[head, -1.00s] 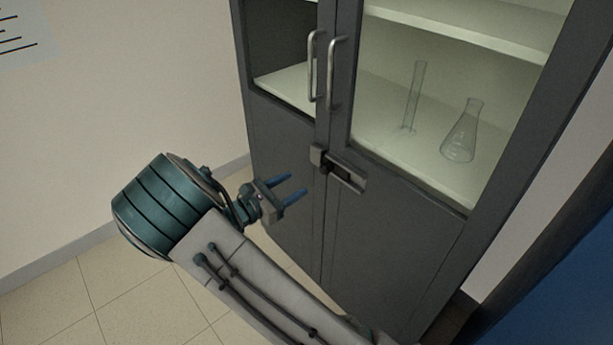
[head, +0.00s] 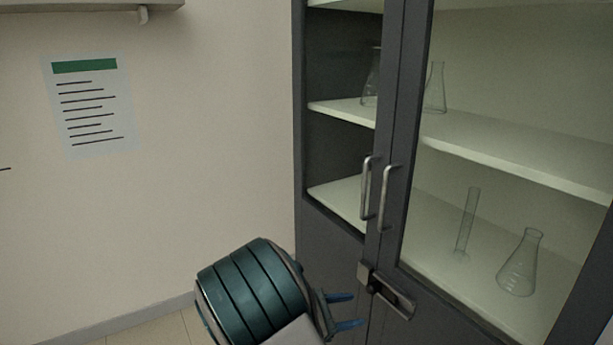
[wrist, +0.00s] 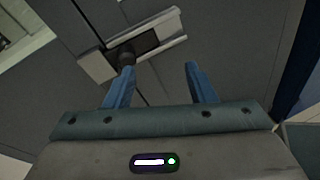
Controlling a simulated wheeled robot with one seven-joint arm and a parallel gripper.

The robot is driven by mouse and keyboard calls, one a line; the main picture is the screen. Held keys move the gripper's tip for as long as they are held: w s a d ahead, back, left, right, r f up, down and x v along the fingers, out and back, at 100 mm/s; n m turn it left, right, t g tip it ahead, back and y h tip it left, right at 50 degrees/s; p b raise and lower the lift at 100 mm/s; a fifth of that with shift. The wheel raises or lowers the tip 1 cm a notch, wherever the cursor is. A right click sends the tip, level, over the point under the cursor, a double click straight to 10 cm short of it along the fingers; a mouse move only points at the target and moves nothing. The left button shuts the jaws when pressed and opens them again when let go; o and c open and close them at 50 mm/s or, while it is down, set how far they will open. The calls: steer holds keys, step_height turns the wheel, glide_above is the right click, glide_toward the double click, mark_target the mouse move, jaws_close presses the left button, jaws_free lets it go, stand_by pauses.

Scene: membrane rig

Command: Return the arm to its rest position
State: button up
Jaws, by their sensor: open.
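My gripper (head: 345,311) is open, with its two blue fingers pointing right toward the cabinet in the head view. In the wrist view my gripper (wrist: 158,82) has its fingers apart with nothing between them. The latch (head: 385,290) on the cabinet doors is just right of the fingers in the head view. The latch also shows in the wrist view (wrist: 140,45), beyond the fingertips, its dark knob close to the left fingertip. I cannot tell whether that finger touches it. The lower arm is out of the head frame.
The grey cabinet (head: 335,240) has glazed doors with two metal handles (head: 388,198). Inside are a tall cylinder (head: 467,225) and a conical flask (head: 520,263), with more glassware above. A notice (head: 92,103) hangs on the bare wall at left. A blue surface (wrist: 310,75) is at right.

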steer(key=s+d+r+m+g+y+p, duration=0.2)
steer(key=s+d+r+m+g+y, duration=0.15)
steer(key=s+m, duration=0.2)
steer(key=s+d+r+m+g+y+p, duration=0.3)
steer(key=s+d+r+m+y, duration=0.15)
steer(key=s, duration=0.25)
steer(key=s+a+r+m+t+y+p, duration=0.1)
steer(key=s+r+m+t+y+p, duration=0.1)
steer(key=s+r+m+y, duration=0.1)
steer(key=s+a+r+m+t+y+p, duration=0.2)
steer(key=s+r+m+y, duration=0.2)
steer(key=r, duration=0.5)
steer(key=s+m, duration=0.2)
steer(key=s, duration=0.1)
steer(key=shift+p, duration=0.3)
